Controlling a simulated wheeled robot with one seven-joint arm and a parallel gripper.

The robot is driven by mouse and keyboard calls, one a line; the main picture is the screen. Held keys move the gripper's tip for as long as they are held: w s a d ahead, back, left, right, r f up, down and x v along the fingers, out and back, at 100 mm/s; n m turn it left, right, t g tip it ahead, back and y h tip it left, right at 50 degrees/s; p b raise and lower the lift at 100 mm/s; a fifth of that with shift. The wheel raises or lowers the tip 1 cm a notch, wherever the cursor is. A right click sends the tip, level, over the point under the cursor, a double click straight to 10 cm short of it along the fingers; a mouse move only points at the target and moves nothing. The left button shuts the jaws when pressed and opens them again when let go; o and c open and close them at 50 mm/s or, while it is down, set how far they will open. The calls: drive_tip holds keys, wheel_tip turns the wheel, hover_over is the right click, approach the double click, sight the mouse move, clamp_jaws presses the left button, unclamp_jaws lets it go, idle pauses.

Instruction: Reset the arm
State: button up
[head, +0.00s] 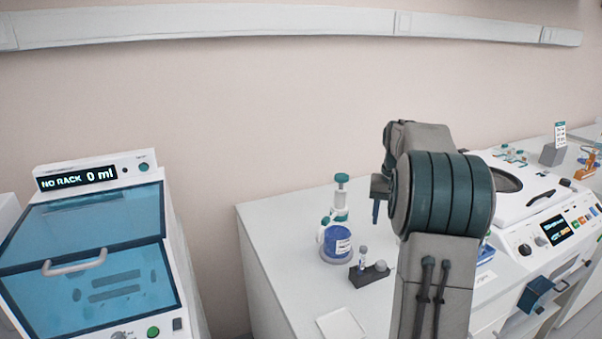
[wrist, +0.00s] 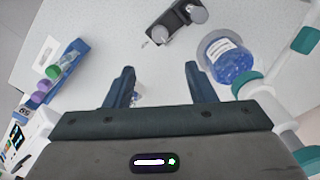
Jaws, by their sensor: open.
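My gripper (wrist: 160,82) is open, its two dark blue fingers spread above the white bench (wrist: 110,30) in the wrist view. Nothing is held between the fingertips. A small pale thing shows beside the left finger, partly hidden, and I cannot tell what it is. In the head view my arm is raised over the bench, and a finger of my gripper (head: 376,208) shows left of the arm. The rest of the gripper is hidden behind my arm.
A blue-filled tub (head: 337,243) and a dark holder (head: 369,273) stand below my gripper. A blue rack (wrist: 62,72) with capped tubes lies left in the wrist view. A white machine (head: 545,215) is right; a blue-lidded machine (head: 85,225) is left, across a gap.

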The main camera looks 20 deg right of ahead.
drive_tip(key=s+a+r+n+t, duration=0.1)
drive_tip(key=s+a+n, duration=0.1)
drive_tip(key=s+a, duration=0.45)
drive_tip(key=s+a+r+n+t, duration=0.15)
drive_tip(key=s+a, duration=0.25)
drive_tip(key=a, duration=0.6)
drive_tip(key=s+a+f+n, duration=0.1)
drive_tip(key=s+a+f, duration=0.1)
drive_tip(key=s+a, duration=0.2)
drive_tip(key=s+a+f+n, duration=0.1)
drive_tip(key=s+a+f, duration=0.2)
drive_tip(key=s, duration=0.7)
drive_tip(key=shift+a+f, duration=0.15)
drive_tip(key=shift+a, duration=0.8)
drive_tip(key=shift+f+n+t, duration=0.1)
drive_tip(key=shift+n+t, duration=0.15)
drive_tip(key=shift+c, duration=1)
